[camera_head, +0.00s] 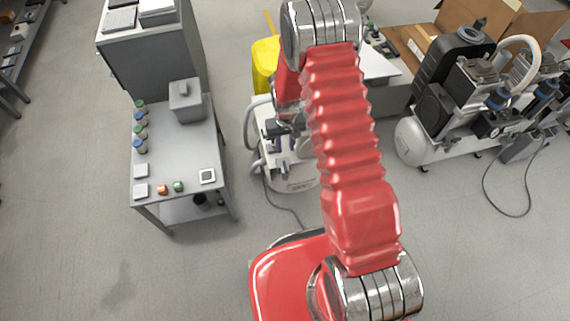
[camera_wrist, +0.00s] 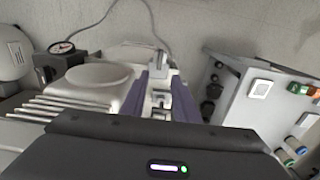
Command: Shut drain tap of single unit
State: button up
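The single unit (camera_head: 290,184) is a small white compressor on the floor, mostly hidden behind my red arm in the head view. In the wrist view its pale rounded housing (camera_wrist: 98,76) and ribbed part lie left of my gripper. My gripper (camera_wrist: 159,100) points at the unit, its two purple fingers apart. A small pale grey fitting (camera_wrist: 160,92) shows between the fingers; I cannot tell whether it is the drain tap or whether a finger touches it. In the head view my gripper (camera_head: 281,143) is small and partly hidden by the arm.
A grey metal table (camera_head: 180,160) with bottles, small blocks and a box stands left of the unit. A round gauge (camera_wrist: 62,47) is at upper left in the wrist view. A larger twin compressor (camera_head: 460,100) stands right. A dark cable lies on the floor.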

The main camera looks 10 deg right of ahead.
aim_at(285, 166)
dwell(0.3)
jog(key=shift+f, duration=6.85)
jog(key=shift+c, duration=0.4)
grip_shut()
